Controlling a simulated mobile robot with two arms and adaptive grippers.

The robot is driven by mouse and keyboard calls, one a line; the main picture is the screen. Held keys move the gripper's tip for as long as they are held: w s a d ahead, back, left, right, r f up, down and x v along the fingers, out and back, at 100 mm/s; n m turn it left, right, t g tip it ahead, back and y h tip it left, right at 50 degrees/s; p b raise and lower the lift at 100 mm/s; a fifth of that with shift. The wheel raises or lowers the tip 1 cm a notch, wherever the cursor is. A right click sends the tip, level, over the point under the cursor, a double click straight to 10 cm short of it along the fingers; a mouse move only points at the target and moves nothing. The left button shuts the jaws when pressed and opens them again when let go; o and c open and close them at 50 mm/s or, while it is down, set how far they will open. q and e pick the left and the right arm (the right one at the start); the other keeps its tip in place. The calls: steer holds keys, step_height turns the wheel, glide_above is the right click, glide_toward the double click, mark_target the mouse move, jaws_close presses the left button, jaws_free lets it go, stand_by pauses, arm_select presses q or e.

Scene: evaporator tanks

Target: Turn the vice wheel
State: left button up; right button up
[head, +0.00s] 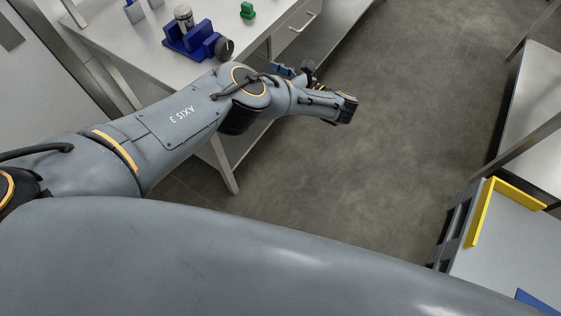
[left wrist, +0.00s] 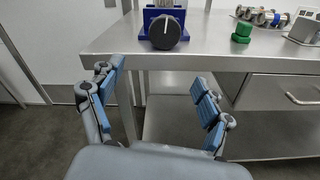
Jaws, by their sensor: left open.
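The blue vice (head: 182,43) stands on the metal table near its front edge. Its black wheel (head: 224,48) faces the table's front side. A grey metal cylinder (head: 183,17) sits in the vice. In the left wrist view the wheel (left wrist: 165,32) shows face-on, with the blue vice body (left wrist: 145,26) behind it. My left gripper (head: 296,70) is in front of the table, apart from the wheel. In the left wrist view its blue-padded fingers (left wrist: 157,78) are spread, with nothing between them; the wheel appears beyond and above them. My right gripper is not in view.
The metal table (left wrist: 205,58) has a drawer (left wrist: 285,95) and a lower shelf. A green block (left wrist: 241,33) and several metal parts (left wrist: 262,16) lie right of the vice. Floor (head: 370,130) is clear beyond the arm. A yellow-edged surface (head: 505,240) is at lower right.

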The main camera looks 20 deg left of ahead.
arm_select(q)
steer(key=s+d+f+m+g+h, duration=0.1)
steer(key=s+d+f+g+h, duration=0.1)
steer(key=s+f, duration=0.4)
steer(key=s+d+f+m+g+h, duration=0.2)
steer(key=s+d+f+g+h, duration=0.1)
steer(key=f, duration=1)
steer(key=s+g+h, duration=0.1)
steer(key=s+h, duration=0.1)
steer(key=s, duration=0.1)
steer(key=shift+f, duration=0.2)
